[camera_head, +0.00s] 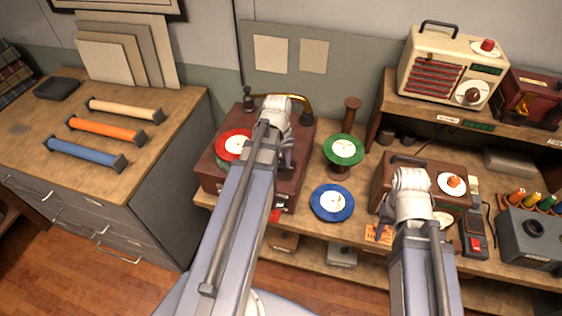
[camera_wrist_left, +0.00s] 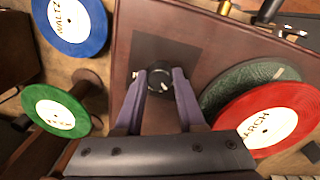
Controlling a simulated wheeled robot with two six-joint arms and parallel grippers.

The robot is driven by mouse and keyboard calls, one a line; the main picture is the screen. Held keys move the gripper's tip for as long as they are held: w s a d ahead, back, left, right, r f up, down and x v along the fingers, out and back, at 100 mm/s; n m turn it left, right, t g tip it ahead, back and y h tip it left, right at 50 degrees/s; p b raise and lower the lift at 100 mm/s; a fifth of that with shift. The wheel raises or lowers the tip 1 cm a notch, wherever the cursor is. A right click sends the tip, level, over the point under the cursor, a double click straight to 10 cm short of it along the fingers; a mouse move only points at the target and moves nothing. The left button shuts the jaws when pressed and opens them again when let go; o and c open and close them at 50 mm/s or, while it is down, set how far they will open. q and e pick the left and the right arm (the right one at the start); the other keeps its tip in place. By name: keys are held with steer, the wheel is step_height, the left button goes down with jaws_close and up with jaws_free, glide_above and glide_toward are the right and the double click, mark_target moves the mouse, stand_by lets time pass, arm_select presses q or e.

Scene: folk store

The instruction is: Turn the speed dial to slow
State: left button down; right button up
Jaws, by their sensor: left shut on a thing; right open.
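The brown wooden record player (camera_head: 222,178) stands on the bench, with a red record (camera_head: 234,144) labelled MARCH on it. In the left wrist view the speed dial (camera_wrist_left: 158,78) is a small black knob with a white mark, on a dark plate of the player's top. My left gripper (camera_wrist_left: 160,72) is shut on the dial, one purple finger on each side. In the head view my left arm hides the dial, and the gripper (camera_head: 288,163) is over the player's right part. My right gripper (camera_head: 384,216) is open near the bench's front edge, at the small brown device.
A green record (camera_head: 343,150) on a spool stand and a blue record (camera_head: 331,203) are right of the player. A brass tone arm (camera_head: 300,101) is at its back. A brown device (camera_head: 430,180) and a grey box (camera_head: 530,239) stand further right.

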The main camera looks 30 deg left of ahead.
mark_target(280, 164)
arm_select(q)
steer(key=shift+n, duration=0.6)
steer(key=c, duration=0.5)
jaws_free()
step_height(280, 164, up, 8)
steer(key=p, duration=0.8)
steer(key=shift+s+a, duration=0.1)
steer(key=shift+a, duration=0.05)
steer(key=shift+f, duration=0.1)
steer(key=shift+f, duration=0.1)
